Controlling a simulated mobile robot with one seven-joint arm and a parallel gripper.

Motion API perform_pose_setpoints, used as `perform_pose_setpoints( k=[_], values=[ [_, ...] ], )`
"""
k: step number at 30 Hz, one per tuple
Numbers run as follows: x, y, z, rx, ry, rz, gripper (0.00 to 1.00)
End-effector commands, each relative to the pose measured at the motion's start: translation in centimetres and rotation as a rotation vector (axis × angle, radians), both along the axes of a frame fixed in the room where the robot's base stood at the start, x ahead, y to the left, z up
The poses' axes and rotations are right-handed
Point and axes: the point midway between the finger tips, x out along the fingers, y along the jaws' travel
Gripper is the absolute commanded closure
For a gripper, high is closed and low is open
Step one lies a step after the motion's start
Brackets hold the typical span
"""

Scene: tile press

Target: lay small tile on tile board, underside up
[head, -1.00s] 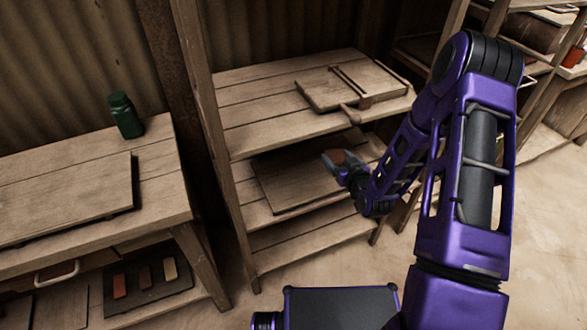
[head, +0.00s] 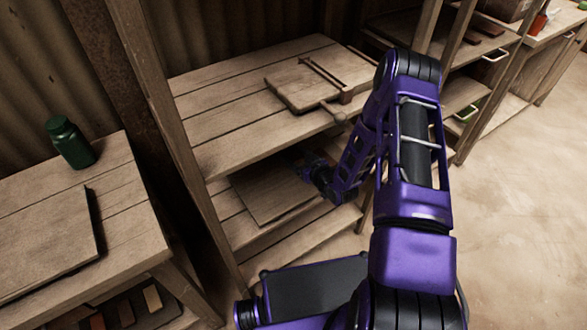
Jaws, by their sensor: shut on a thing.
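My gripper (head: 301,160) reaches in under the top shelf of the middle rack, over the shelf below. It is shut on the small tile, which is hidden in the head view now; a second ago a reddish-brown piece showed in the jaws. A flat brown board (head: 262,194), which looks like the tile board, lies on that lower shelf. My gripper is at its far right side, and I cannot tell whether it touches the board. Which side of the tile faces up cannot be seen.
The top shelf (head: 225,110) overhangs my gripper and carries a small wooden press (head: 300,88) with a handle. Open floor (head: 510,200) is at right.

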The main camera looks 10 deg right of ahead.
Motion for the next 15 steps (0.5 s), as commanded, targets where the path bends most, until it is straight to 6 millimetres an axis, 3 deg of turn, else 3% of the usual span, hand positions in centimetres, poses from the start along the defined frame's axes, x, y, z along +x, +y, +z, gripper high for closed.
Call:
perform_pose_setpoints(
  k=[1,8,15],
  values=[
    [0.0,0.0,-1.1,0.001,0.000,0.000,0.96],
    [0.0,0.0,-2.8,0.001,-0.002,0.000,0.96],
    [0.0,0.0,-5.9,0.000,-0.001,0.000,0.96]
  ],
)
